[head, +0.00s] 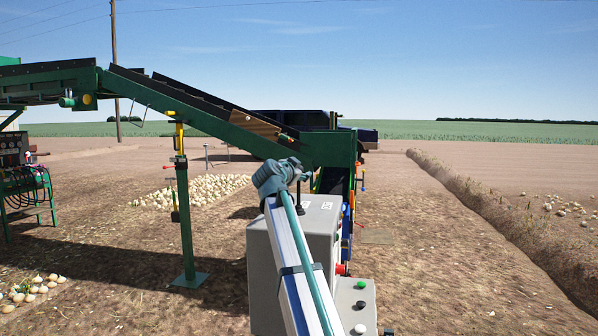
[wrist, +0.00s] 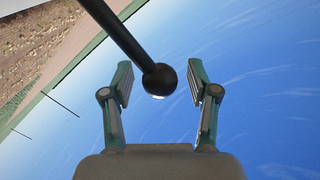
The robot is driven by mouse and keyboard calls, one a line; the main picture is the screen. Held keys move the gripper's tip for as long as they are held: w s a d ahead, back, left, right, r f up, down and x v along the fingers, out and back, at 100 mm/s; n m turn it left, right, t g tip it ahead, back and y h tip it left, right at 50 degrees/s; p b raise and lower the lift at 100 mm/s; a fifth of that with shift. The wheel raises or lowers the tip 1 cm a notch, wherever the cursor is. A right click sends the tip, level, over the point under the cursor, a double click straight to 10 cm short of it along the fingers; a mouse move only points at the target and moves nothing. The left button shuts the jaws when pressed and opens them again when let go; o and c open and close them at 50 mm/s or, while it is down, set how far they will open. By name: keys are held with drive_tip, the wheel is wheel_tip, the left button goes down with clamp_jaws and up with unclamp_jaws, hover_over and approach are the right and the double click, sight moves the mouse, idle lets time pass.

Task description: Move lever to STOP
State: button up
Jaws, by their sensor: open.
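The lever shows in the wrist view as a black rod with a round black knob (wrist: 160,79) at its end. The rod comes in from the top left. My gripper (wrist: 160,66) is open, with one finger on each side of the knob. Gaps show between the knob and both fingers, so no contact is visible. In the head view, a small dark upright part (head: 299,192) above the grey control box (head: 322,222) may be the lever. My arm covers part of that box, and my fingers cannot be made out there. No STOP marking is readable.
A smaller grey button panel (head: 348,298) stands at the front right of the box. A green conveyor (head: 240,136) slopes down behind it, with a green support post (head: 186,215) on the left. Onion piles (head: 205,190) lie on the soil. Open ground lies to the right.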

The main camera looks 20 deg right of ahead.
drive_tip(key=v, duration=1.2)
